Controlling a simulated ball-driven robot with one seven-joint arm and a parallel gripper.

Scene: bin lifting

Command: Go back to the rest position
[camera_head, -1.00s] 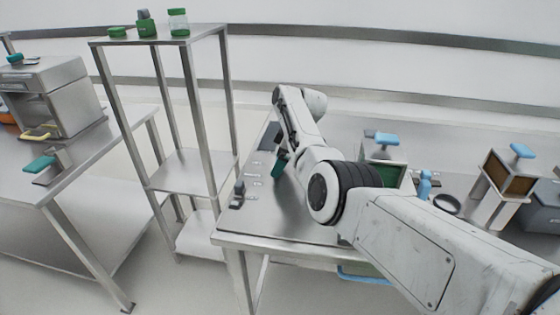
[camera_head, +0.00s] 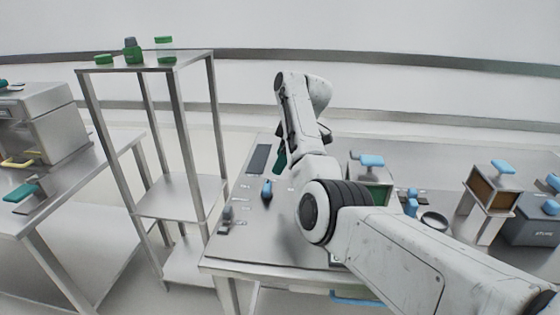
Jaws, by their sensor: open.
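My grey-white arm reaches over the steel table (camera_head: 240,248) from the lower right. Its far end bends down to my gripper (camera_head: 280,161), whose dark green part shows beside the wrist, above the table's back left area. My gripper is open, with no object seen in it. The arm hides part of it.
A steel shelf (camera_head: 180,195) with green-marked containers on top stands left of the table. A green-fronted box (camera_head: 378,194), a round dish (camera_head: 434,222), a blue-topped stand (camera_head: 492,186) and a grey box (camera_head: 532,222) crowd the table's right. A left bench (camera_head: 85,175) holds a machine.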

